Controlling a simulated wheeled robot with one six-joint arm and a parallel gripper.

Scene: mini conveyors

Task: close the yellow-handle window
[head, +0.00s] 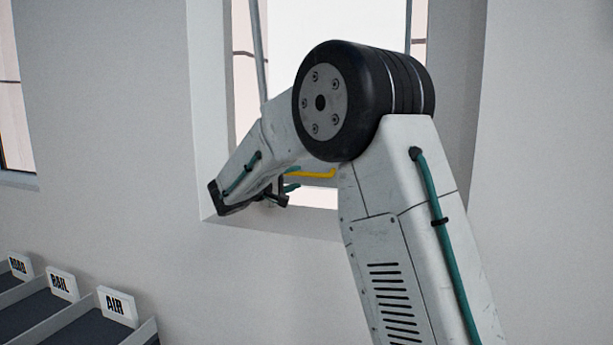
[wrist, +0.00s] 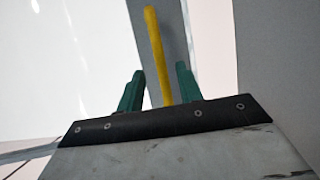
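The yellow handle (head: 314,173) shows in the head view as a short bar low in the window opening, partly hidden by my arm. In the wrist view the yellow handle (wrist: 157,50) runs up between the two teal fingers of my gripper (wrist: 159,77). The fingers stand apart, one on each side of it, with gaps visible, so my gripper is open around or just short of the handle. The grey window frame bar (head: 258,45) stands tilted in the opening. In the wrist view a grey frame strip (wrist: 172,30) lies behind the handle.
The white wall (head: 110,120) surrounds the deep window recess. Several dark conveyor lanes with label plates, one reading AIR (head: 117,306) and one RAIL (head: 62,284), stand at the lower left. Another window edge (head: 15,110) shows at the far left.

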